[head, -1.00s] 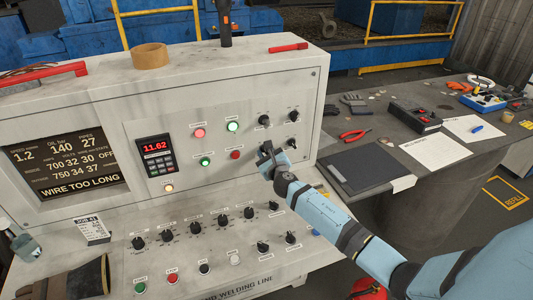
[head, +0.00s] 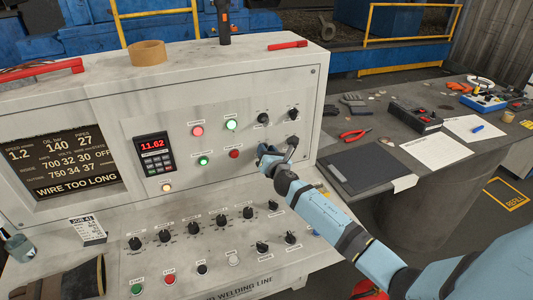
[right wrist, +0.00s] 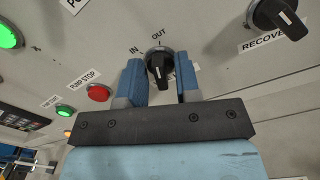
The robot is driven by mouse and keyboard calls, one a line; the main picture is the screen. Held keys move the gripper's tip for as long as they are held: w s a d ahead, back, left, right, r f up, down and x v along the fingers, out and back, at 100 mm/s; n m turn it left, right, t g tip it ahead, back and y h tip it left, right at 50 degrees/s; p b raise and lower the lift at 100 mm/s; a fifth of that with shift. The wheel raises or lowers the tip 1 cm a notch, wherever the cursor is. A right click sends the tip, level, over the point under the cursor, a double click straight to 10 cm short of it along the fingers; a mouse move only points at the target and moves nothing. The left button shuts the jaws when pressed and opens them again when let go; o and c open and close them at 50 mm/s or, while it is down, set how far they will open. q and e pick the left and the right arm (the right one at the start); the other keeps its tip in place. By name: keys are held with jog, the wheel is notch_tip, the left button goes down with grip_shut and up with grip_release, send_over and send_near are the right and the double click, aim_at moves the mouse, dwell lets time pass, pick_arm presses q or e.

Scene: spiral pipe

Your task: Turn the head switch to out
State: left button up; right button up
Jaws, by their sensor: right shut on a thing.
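The head switch is a black rotary knob (right wrist: 160,70) with a white pointer mark, on the pale control panel (head: 105,122). In the right wrist view, "IN" and "OUT" are printed beyond it, with "OUT" nearly straight above the knob. My right gripper (right wrist: 158,82) has one blue finger on each side of the knob and is shut on it. In the head view, my right gripper (head: 274,154) is at the lower right of the upright panel and hides this knob. My left gripper is not in view.
Other knobs (head: 263,118) sit close above and right of my gripper. A red pump-stop button (right wrist: 98,93) is to the left in the wrist view. A row of knobs (head: 193,228) covers the sloping desk below. A dark table (head: 415,180) with tools stands right.

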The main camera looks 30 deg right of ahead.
jog(key=shift+m, duration=0.6)
jog(key=o, duration=0.6)
jog(key=shift+c, duration=0.2)
jog(key=b+v, duration=0.1)
jog(key=v, duration=1.3)
jog(key=shift+d+f+m, duration=0.1)
jog(key=shift+m, duration=0.2)
